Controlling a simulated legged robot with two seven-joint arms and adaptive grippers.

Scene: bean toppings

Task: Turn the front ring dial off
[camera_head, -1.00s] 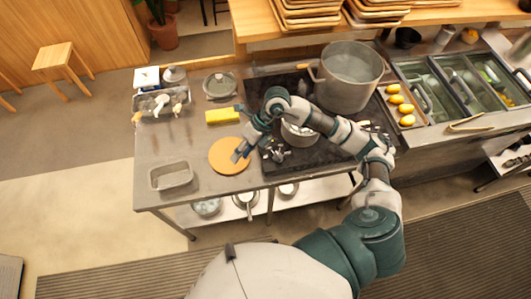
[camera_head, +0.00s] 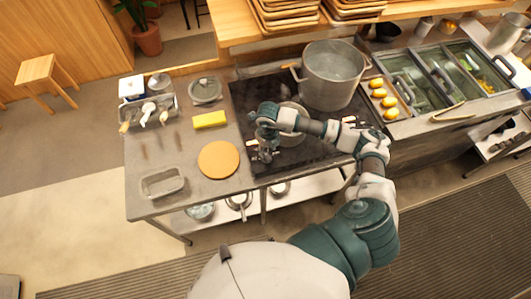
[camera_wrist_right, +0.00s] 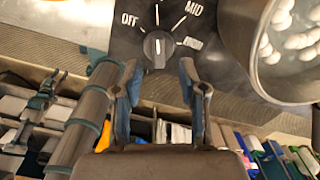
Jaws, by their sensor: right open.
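The front ring dial (camera_wrist_right: 158,47) is a round grey knob on the dark stove panel, marked OFF at upper left and MID at upper right, with another label at right that is hard to read. Its pale mark points roughly straight up in the wrist view, between OFF and MID. My right gripper (camera_wrist_right: 159,76) is open and empty, its two fingertips just short of the dial, one to each side. In the head view my right gripper (camera_head: 264,155) is over the stove's front left corner; the dial cannot be made out there. My left gripper is not in view.
A pot with white pieces (camera_wrist_right: 286,42) stands close right of the dial. A large pot (camera_head: 333,80) stands at the stove's back. A round wooden board (camera_head: 219,159), yellow sponge (camera_head: 209,120) and empty metal tray (camera_head: 162,184) lie on the counter at left.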

